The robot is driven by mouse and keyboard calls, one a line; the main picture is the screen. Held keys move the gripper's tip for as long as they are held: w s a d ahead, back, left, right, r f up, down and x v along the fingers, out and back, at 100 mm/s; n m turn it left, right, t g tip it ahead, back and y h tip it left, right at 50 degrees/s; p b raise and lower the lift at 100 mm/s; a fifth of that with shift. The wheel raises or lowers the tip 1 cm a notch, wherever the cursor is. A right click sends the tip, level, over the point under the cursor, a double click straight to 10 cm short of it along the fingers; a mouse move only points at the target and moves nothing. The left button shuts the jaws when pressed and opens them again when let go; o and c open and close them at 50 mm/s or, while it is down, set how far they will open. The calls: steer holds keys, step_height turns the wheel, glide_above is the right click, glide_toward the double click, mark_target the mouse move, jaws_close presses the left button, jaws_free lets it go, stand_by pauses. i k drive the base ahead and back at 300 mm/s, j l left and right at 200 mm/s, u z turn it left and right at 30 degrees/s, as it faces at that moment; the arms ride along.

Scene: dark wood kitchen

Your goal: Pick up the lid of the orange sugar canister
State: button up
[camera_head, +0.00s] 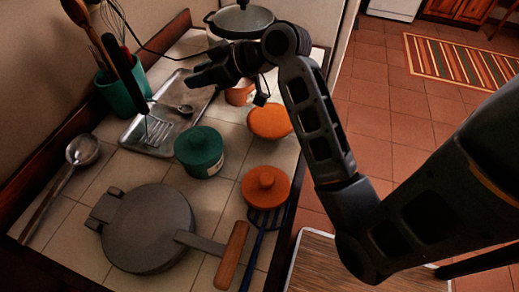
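An orange canister with a round knobbed lid (265,187) stands at the counter's right edge. Farther back is another rounded orange piece (270,121), and an orange vessel (240,95) shows partly under my arm. I cannot read any sugar label, so I cannot tell which of these is the sugar canister. My gripper (203,77) points left above the back of the counter, behind the orange knobbed lid and apart from it. Nothing shows held in it, but its finger opening is too dark and small to judge.
A green lidded canister (200,150) stands mid-counter. A metal tray (135,139), a utensil holder (120,98) and a ladle (82,150) are left. A grey round pan (147,228) and a wooden handle (232,256) fill the front. A lidded pot (243,20) is at the back.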

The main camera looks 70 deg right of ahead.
mark_target(264, 187)
steer(key=j, duration=0.55)
steer(key=k+j, duration=0.15)
steer(key=j, duration=0.35)
steer(key=j+z, duration=0.1)
steer(key=j, duration=0.45)
steer(key=k, duration=0.1)
